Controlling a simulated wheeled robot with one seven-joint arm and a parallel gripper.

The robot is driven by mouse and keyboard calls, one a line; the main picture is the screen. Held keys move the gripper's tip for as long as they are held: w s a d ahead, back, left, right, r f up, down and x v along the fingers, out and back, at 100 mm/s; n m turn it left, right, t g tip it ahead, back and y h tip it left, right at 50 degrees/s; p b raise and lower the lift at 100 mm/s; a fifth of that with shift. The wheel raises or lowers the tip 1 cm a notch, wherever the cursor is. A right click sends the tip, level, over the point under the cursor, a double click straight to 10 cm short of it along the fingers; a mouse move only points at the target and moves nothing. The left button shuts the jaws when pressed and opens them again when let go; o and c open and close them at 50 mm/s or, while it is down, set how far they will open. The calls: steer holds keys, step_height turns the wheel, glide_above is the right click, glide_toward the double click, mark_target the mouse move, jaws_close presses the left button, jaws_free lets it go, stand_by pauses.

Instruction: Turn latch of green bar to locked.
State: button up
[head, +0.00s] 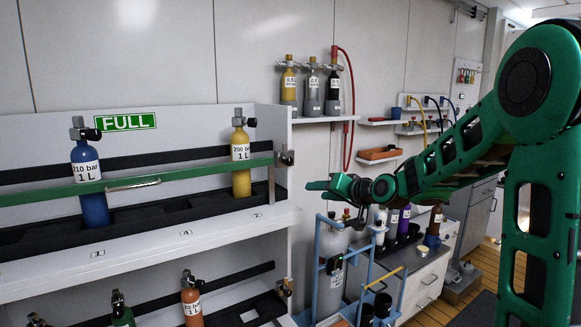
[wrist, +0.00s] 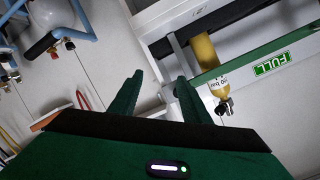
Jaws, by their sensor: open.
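The green bar (head: 120,184) runs across the front of the upper shelf, with a metal handle near its middle. Its latch (head: 285,157) is a small dark metal piece at the right end, on the shelf's end post; whether it is turned cannot be told. My gripper (head: 318,185) is open and empty, just right of the latch and slightly lower in the picture. In the wrist view my gripper (wrist: 158,84) has its two fingers apart. The bar (wrist: 240,66) shows there beyond the right finger, and its latch end is largely hidden behind that finger.
A blue cylinder (head: 89,185) and a yellow cylinder (head: 241,162) stand behind the bar, under the FULL sign (head: 125,122). A blue trolley (head: 318,268) with a grey cylinder stands below my gripper. A red hose (head: 350,110) hangs on the wall behind.

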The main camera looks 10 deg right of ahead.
mark_target(290, 162)
steer(key=w+a+r+t, duration=0.1)
steer(key=w+a, duration=0.1)
steer(key=w, duration=0.3)
steer(key=w+a+r+m+t+y, duration=0.1)
steer(key=w+r, duration=0.1)
steer(key=w, duration=0.3)
steer(key=w+a+r+t, duration=0.1)
steer(key=w+a+r, duration=0.1)
steer(key=w, duration=0.3)
steer(key=shift+a+r+y, duration=0.15)
steer(key=shift+a+y, duration=0.15)
steer(key=shift+y, duration=0.1)
steer(key=shift+d, duration=0.1)
steer(key=c, duration=1)
